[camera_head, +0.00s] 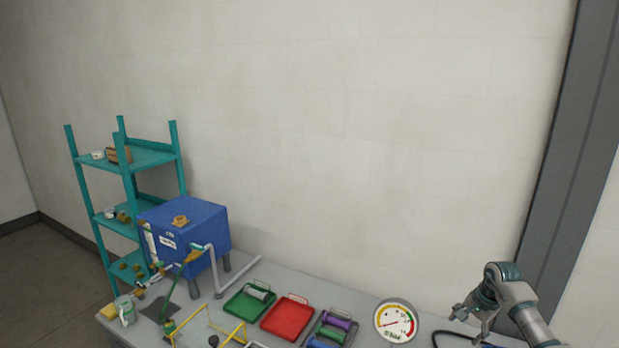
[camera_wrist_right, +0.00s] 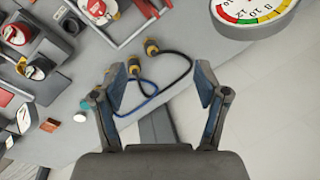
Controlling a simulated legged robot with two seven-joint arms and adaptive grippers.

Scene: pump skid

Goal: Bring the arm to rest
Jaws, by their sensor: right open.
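My right arm stands bent at the lower right in the head view, and its gripper (camera_head: 470,322) is small and partly cut off there. In the right wrist view my right gripper (camera_wrist_right: 160,86) is open, with its two fingers wide apart and nothing between the pads. It hangs above the table edge. A blue and black cable (camera_wrist_right: 150,85) with yellow-ended plugs lies on the table beyond the fingertips. My left gripper is in neither view.
A round gauge (camera_head: 396,321) stands left of the right arm. Green (camera_head: 236,306) and red (camera_head: 285,316) trays, a blue tank (camera_head: 190,232) and a teal shelf (camera_head: 128,170) are farther left. A dark grey column (camera_head: 575,140) rises behind the arm.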

